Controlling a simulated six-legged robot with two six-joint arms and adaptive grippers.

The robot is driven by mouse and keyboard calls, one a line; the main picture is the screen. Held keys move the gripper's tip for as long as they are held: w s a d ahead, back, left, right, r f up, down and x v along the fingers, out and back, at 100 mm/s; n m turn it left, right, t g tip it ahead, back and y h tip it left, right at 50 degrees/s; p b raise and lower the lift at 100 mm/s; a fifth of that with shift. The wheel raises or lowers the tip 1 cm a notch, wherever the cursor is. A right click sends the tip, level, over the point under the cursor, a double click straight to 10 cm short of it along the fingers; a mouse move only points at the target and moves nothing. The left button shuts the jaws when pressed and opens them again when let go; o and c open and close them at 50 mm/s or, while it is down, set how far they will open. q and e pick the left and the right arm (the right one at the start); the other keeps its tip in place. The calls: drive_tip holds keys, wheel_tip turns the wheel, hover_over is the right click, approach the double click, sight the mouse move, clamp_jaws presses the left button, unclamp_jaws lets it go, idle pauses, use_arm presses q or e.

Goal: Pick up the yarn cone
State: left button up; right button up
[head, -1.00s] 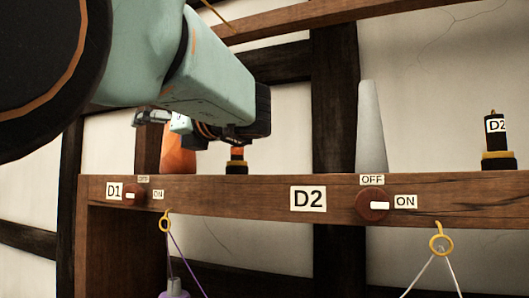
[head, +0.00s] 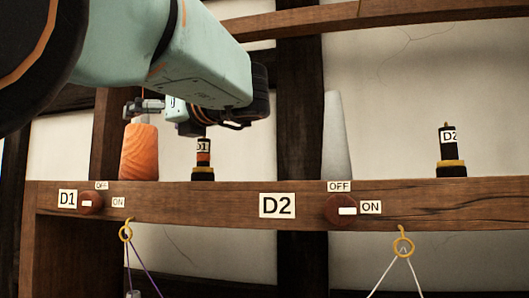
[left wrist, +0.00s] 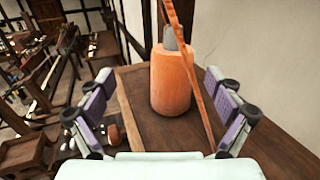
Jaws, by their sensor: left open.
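The yarn cone is an orange, ridged, slightly tapered body (head: 139,152) standing upright on the wooden beam in the head view. In the left wrist view the orange cone (left wrist: 171,84) stands in the middle, with a grey piece showing at its top. My left gripper (head: 145,107) is just above the cone's top in the head view, and my wrist hangs to its right. In the left wrist view my left gripper (left wrist: 160,80) is open, its two purple-padded fingers on either side of the cone, apart from it. My right gripper is not in view.
A small D1 post (head: 203,160) stands close right of the cone. A grey cone (head: 337,138) and a D2 post (head: 451,155) stand farther right on the beam (head: 450,205). An orange strand (left wrist: 190,60) runs past the cone's right side in the left wrist view.

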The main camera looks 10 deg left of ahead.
sight(142, 124)
use_arm(q)
drive_tip(key=w+a, duration=0.2)
drive_tip(key=w+a+f+p, duration=0.1)
drive_tip(key=a, duration=0.1)
drive_tip(key=shift+w+a, duration=0.25)
drive_tip(key=shift+w, duration=0.1)
drive_tip(key=shift+a+r+p, duration=0.5)
drive_tip(key=shift+a+p, duration=0.1)
drive_tip(key=shift+p, duration=0.3)
drive_tip(key=shift+a+r, duration=0.1)
drive_tip(key=shift+a, duration=0.1)
drive_tip(key=shift+w+a, duration=0.2)
drive_tip(key=shift+w+a+f, duration=0.45)
drive_tip(key=shift+w+a, duration=0.25)
drive_tip(key=shift+w, duration=0.15)
drive_tip(key=shift+c, duration=0.4)
drive_tip(key=shift+s+d+r, duration=0.35)
drive_tip(key=shift+s+d, duration=0.15)
drive_tip(key=shift+s, duration=0.2)
drive_tip(key=c, duration=0.6)
drive_tip(key=shift+w+a+f, duration=0.3)
drive_tip(key=shift+w, duration=0.15)
drive_tip(key=c, duration=0.4)
drive_tip(key=shift+s+d, duration=0.1)
drive_tip(key=shift+s, duration=0.1)
drive_tip(key=c, duration=0.7)
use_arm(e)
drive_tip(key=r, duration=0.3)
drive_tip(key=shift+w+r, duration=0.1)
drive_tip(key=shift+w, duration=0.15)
